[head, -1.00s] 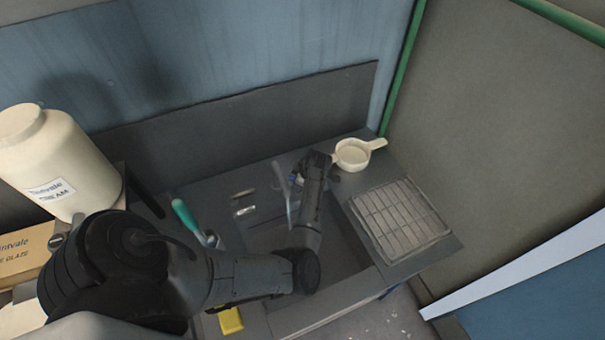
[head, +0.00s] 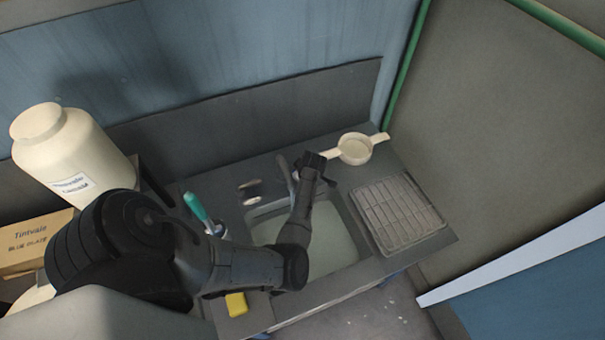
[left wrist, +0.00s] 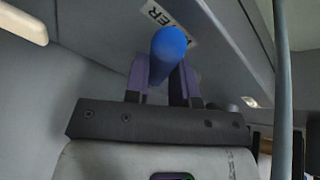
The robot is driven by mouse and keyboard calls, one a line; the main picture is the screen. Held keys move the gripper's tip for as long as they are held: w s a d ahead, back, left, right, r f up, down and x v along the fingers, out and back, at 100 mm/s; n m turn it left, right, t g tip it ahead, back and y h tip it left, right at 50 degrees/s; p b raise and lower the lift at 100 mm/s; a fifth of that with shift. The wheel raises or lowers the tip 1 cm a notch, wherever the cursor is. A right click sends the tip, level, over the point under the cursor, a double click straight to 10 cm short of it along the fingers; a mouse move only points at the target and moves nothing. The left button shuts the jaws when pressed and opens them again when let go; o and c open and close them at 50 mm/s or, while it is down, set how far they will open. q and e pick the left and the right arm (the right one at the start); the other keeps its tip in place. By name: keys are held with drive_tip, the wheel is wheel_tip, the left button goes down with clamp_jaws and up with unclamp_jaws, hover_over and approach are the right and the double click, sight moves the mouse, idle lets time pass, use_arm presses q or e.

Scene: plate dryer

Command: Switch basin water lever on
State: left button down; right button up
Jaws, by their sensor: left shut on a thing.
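The water lever (left wrist: 168,44), with a rounded blue end, shows in the left wrist view beneath a dark panel with a partly hidden white label. My left gripper (left wrist: 162,75) has its two purple-grey fingers on either side of the lever and is shut on it. In the head view my left gripper (head: 322,170) is at the back of the basin (head: 335,255), beside the grey tap (head: 285,170); the lever is hidden there. The basin's inside looks pale grey-green, and I cannot tell whether it holds water. My right gripper is out of view.
A drying rack (head: 395,215) lies right of the basin, with a cream handled bowl (head: 355,150) behind it. A teal-handled tool (head: 196,207) and yellow block (head: 236,304) are left. A large cream jar (head: 75,155) and box (head: 35,242) stand farther left.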

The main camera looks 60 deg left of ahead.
use_arm(q)
drive_tip(key=c, duration=1)
unclamp_jaws()
drive_tip(key=shift+o, duration=0.2)
drive_tip(key=v, duration=1.4)
drive_tip(key=shift+p, duration=0.45)
drive_tip(key=shift+f, duration=0.1)
drive_tip(key=shift+w, duration=0.1)
